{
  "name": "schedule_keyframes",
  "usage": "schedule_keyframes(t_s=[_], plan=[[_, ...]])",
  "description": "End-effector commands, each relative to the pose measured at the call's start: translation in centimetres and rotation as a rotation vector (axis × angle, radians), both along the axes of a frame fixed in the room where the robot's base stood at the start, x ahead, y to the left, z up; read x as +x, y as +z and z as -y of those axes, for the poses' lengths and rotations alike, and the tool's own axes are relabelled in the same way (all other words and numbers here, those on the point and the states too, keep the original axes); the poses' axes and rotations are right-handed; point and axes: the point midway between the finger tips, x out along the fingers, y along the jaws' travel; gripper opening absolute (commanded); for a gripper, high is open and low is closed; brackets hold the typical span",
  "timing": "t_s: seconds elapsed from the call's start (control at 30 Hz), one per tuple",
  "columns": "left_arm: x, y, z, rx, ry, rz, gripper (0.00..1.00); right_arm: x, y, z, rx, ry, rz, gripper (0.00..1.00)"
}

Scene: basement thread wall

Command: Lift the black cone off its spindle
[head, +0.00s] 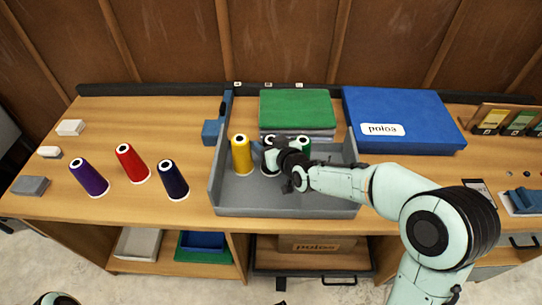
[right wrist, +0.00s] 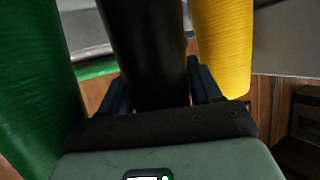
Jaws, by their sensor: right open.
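The black cone (head: 268,166) stands in the grey tray between a yellow cone (head: 241,158) and a green cone (head: 304,147), partly hidden by my right gripper (head: 269,153). In the right wrist view the black cone (right wrist: 147,45) lies between the two blue fingers of my right gripper (right wrist: 161,88), which is open around it. I cannot tell whether the fingers touch it. The spindle is hidden. My left gripper is not in view.
The grey tray (head: 287,211) has raised walls. Purple (head: 89,178), red (head: 131,163) and dark blue (head: 173,180) cones stand on the bench to its left. A green stack (head: 297,108) and a blue box (head: 404,118) lie behind.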

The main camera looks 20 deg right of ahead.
Motion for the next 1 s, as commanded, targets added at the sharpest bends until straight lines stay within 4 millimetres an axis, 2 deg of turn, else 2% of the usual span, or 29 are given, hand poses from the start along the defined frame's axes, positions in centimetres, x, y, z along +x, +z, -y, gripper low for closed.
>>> schedule_keyframes(t_s=[0.2, 0.33, 0.63, 0.77, 0.87, 1.0], plan=[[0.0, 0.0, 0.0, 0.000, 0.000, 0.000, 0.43, 0.1, 0.0, 0.0, 0.001, 0.000, 0.000, 0.63], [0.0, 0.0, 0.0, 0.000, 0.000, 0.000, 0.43, 0.0, 0.0, 0.0, 0.001, 0.000, 0.000, 0.21], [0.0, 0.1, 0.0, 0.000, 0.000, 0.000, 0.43, 0.0, 0.2, 0.0, 0.001, 0.000, 0.002, 0.20], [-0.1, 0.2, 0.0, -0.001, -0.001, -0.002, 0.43, 0.1, 0.8, 0.0, 0.001, -0.001, 0.003, 0.20], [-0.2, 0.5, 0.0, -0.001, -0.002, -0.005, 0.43, 0.1, 1.9, 0.0, 0.001, -0.001, 0.005, 0.20], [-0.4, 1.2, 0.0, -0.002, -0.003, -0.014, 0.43, 0.1, 4.3, 0.0, 0.001, -0.001, 0.006, 0.20]])
